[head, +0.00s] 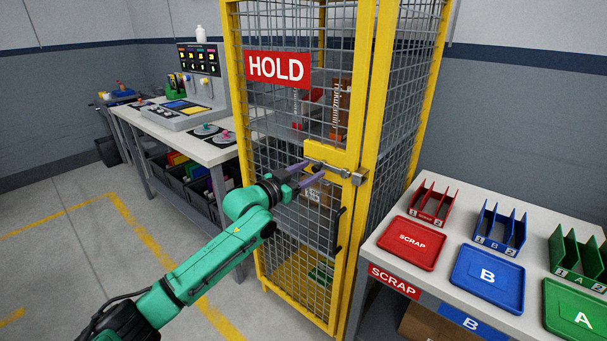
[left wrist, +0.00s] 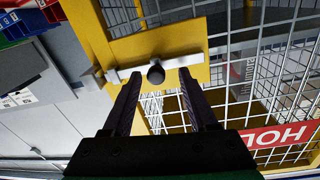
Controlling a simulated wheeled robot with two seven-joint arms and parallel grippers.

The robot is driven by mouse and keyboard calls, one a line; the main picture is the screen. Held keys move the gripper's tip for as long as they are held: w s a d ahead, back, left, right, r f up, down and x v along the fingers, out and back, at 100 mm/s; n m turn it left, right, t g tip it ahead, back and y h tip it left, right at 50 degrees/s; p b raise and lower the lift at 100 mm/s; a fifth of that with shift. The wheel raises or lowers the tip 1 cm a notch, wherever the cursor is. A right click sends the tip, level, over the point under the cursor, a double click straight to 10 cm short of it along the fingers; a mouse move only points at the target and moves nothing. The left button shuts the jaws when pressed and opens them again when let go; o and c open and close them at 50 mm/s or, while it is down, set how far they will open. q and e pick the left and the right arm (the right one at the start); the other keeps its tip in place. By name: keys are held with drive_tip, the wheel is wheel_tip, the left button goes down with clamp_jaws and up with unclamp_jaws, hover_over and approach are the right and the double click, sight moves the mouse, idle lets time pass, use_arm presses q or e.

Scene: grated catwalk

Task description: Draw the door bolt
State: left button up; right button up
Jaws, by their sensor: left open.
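The yellow-framed mesh cage door (head: 295,225) stands closed in the head view. Its metal door bolt (head: 335,170) lies across a yellow plate, with one end at a bracket (head: 357,178) by the post. In the left wrist view the pale bolt bar (left wrist: 185,62) crosses the yellow plate (left wrist: 160,42), and its dark round knob (left wrist: 156,74) faces the camera. My left gripper (head: 315,172) is open at the bolt. In the left wrist view its fingers (left wrist: 158,80) stand either side of the knob, with gaps visible. My right gripper is not in view.
A red HOLD sign (head: 278,67) hangs on the cage above the gripper. A table (head: 462,260) with trays and racks stands close on the right. A workbench (head: 190,145) with a control panel stands on the left. Floor left of my arm is clear.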

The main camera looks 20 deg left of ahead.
use_arm(q)
drive_tip(key=b+v, duration=0.2)
drive_tip(key=v, duration=1.2)
drive_tip(key=shift+s+a, duration=0.25)
drive_tip(key=shift+f, duration=0.1)
